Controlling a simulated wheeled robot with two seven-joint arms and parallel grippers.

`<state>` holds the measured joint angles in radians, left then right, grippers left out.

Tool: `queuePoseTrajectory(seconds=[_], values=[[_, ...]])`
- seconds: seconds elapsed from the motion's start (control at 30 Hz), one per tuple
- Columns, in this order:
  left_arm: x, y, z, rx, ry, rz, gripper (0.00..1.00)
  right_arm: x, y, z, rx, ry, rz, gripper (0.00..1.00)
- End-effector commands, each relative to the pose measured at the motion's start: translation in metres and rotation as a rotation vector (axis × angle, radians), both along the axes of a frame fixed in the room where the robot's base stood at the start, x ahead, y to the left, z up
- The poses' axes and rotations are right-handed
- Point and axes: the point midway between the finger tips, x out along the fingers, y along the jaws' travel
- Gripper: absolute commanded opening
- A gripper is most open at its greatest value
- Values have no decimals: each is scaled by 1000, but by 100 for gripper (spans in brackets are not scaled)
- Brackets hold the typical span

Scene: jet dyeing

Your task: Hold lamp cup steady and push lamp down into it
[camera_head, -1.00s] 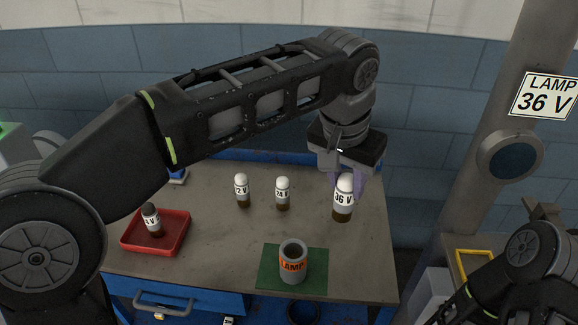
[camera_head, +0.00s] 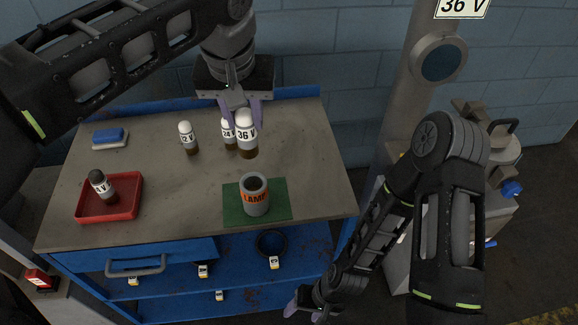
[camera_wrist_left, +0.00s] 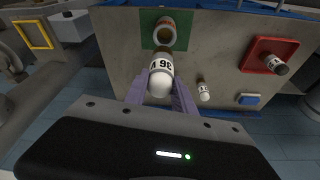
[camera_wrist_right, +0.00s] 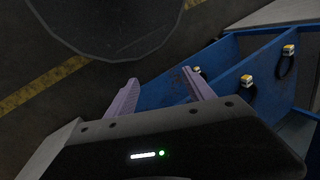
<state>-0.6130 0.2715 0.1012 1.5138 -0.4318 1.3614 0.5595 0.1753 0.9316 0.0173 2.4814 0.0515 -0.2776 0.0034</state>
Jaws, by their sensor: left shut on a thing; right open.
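My left gripper (camera_head: 243,112) is shut on the white-topped 36 V lamp (camera_head: 246,133), which hangs roughly upright behind the lamp cup, partly in front of the 24 V lamp. The left wrist view shows the 36 V lamp (camera_wrist_left: 160,79) between the purple fingers, apart from the cup (camera_wrist_left: 165,35). The grey lamp cup (camera_head: 254,204) with an orange LAMP label stands upright on a green mat (camera_head: 280,207), its mouth open and dark. My right gripper (camera_head: 304,305) is open and empty, low in front of the bench. Its spread fingers show in the right wrist view (camera_wrist_right: 160,80).
The 12 V lamp (camera_head: 188,138) and 24 V lamp (camera_head: 228,134) stand on the bench top (camera_head: 180,195). A red tray (camera_head: 124,206) at left holds a dark-topped lamp (camera_head: 101,185). A blue-and-white block (camera_head: 110,138) lies behind it. A grey post (camera_head: 405,105) stands at right.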

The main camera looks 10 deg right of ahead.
Motion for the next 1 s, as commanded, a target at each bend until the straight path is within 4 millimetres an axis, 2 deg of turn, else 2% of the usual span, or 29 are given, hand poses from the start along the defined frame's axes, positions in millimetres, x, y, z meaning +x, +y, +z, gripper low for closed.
queuePoseTrajectory(seconds=[0.03,0.13,0.23,0.37,0.43,0.53,0.6,0.8,0.9,1.0], values=[[0,0,0,0,0,0,0,-2,-4,1,-1,40,-33,67],[0,0,0,0,0,0,0,-14,-11,8,10,167,-123,75],[0,0,0,0,0,0,0,-25,-13,23,54,330,-250,76],[0,0,0,0,0,0,0,-29,-2,61,184,560,-441,76],[0,0,0,0,0,0,0,-21,8,89,289,673,-542,76],[0,0,0,0,0,0,0,3,20,136,480,813,-671,76],[0,0,0,0,0,0,0,26,23,174,636,888,-743,76],[0,0,0,0,0,-1,0,89,7,270,1044,989,-837,76],[0,0,0,0,0,0,0,119,-5,284,1142,999,-972,76],[0,0,0,0,0,-1,0,140,-17,294,1218,994,-1060,76]])
